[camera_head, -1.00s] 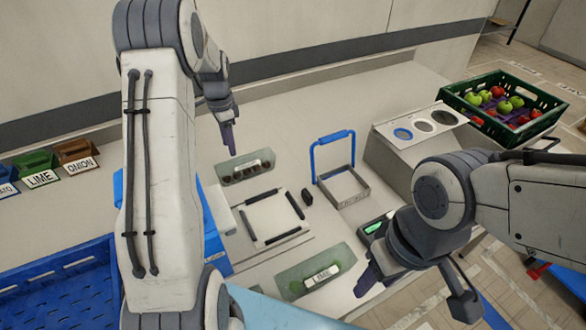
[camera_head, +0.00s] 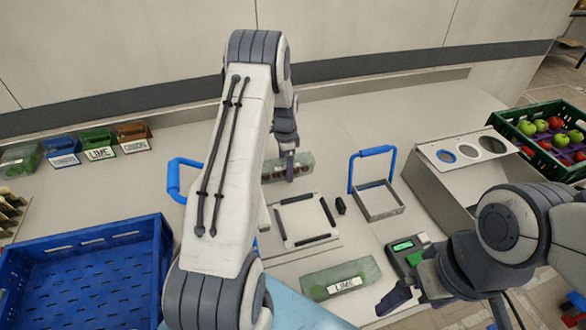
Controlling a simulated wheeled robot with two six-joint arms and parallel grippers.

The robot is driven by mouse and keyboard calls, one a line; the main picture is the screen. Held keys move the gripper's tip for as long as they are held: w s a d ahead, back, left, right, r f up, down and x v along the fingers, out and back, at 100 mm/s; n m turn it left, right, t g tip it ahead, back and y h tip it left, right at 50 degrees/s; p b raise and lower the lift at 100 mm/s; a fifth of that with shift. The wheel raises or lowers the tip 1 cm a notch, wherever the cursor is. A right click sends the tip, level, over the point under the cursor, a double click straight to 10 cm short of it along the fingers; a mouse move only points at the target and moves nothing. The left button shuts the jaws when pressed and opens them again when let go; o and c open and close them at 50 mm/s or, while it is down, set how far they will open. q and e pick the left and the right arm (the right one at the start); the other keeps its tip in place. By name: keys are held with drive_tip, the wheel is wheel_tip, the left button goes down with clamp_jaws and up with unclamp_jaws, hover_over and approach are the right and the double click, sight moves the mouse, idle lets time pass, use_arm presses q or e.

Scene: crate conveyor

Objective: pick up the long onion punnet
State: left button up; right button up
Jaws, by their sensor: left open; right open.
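The long onion punnet (camera_head: 303,168) is a clear greenish tray with round brown contents, lying on the worktop behind the square frame. My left gripper (camera_head: 289,167) is open and points down at the punnet's middle. Its fingers cover part of the punnet and its label; I cannot tell whether they touch it. My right gripper (camera_head: 408,291) is open and empty, low at the right, beside a small device with a green display (camera_head: 403,246).
A similar punnet labelled LIME (camera_head: 318,291) lies in front. A square frame (camera_head: 303,222) and a blue-handled holder (camera_head: 380,214) stand between. A blue crate (camera_head: 160,262) is at left, labelled bins (camera_head: 132,131) behind it. A green apple crate (camera_head: 505,127) is at right.

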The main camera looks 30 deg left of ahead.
use_arm(q)
drive_tip(key=shift+f, duration=0.55)
drive_tip(key=c, duration=1.3)
drive_tip(key=shift+r, duration=0.1)
drive_tip(key=shift+c, duration=0.2)
